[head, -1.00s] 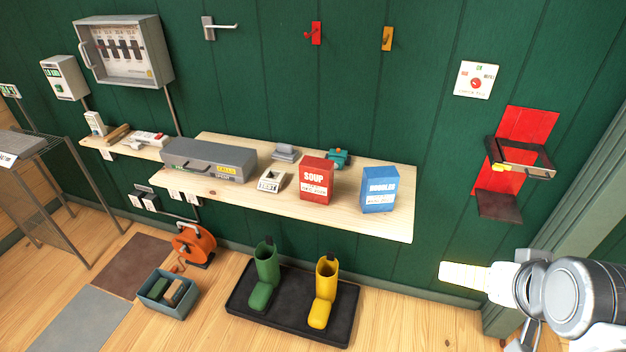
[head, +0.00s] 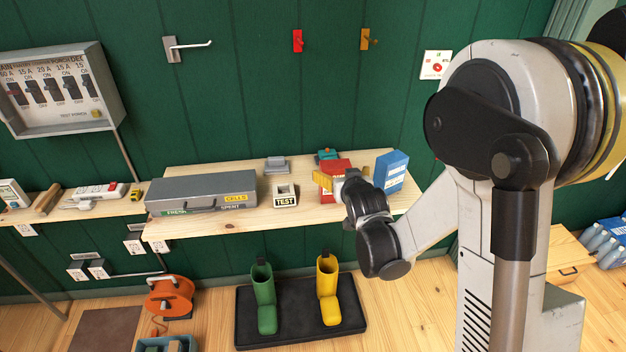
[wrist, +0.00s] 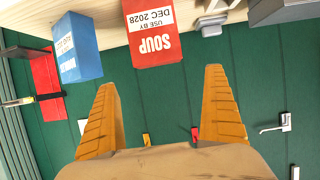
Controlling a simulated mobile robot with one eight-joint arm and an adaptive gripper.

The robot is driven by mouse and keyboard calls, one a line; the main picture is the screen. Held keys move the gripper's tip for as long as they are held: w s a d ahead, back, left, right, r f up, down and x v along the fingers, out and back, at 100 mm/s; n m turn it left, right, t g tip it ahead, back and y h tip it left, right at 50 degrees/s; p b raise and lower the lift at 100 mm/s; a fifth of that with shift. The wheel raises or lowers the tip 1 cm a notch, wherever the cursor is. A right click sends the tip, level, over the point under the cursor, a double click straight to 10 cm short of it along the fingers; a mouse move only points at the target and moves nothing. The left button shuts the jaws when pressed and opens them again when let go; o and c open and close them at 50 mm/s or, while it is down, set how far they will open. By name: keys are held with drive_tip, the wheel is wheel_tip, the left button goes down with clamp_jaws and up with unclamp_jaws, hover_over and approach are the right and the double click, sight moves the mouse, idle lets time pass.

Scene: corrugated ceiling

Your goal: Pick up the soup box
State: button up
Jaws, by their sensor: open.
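The red soup box (head: 338,168) stands on the wooden wall shelf, partly hidden behind my gripper in the head view. In the wrist view the soup box (wrist: 152,36) appears upside down, with "SOUP" and "USE BY DEC 2028" on its face. My gripper (head: 325,181) is in front of the box. In the wrist view its two orange fingers (wrist: 165,85) are spread apart with nothing between them. The box is beyond the fingertips, roughly in line with the gap between them.
A blue box (head: 391,171) stands close to the right of the soup box; in the wrist view (wrist: 78,48) it is on the left. A "TEST" block (head: 285,194), a grey case (head: 202,190) and a teal item (head: 327,155) share the shelf (head: 215,225).

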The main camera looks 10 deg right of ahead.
sight(336, 165)
drive_tip(key=x, duration=0.3)
drive_tip(key=b+x, duration=0.1)
drive_tip(key=x, duration=0.1)
drive_tip(key=shift+d+f, duration=0.15)
drive_tip(key=shift+d, duration=0.2)
drive_tip(key=b+x, duration=0.2)
drive_tip(key=x, duration=0.3)
drive_tip(key=shift+w+a+f, duration=0.15)
drive_tip(key=shift+w+f, duration=0.1)
drive_tip(key=shift+w, duration=0.05)
drive_tip(key=shift+r, duration=0.15)
drive_tip(key=c, duration=1.3)
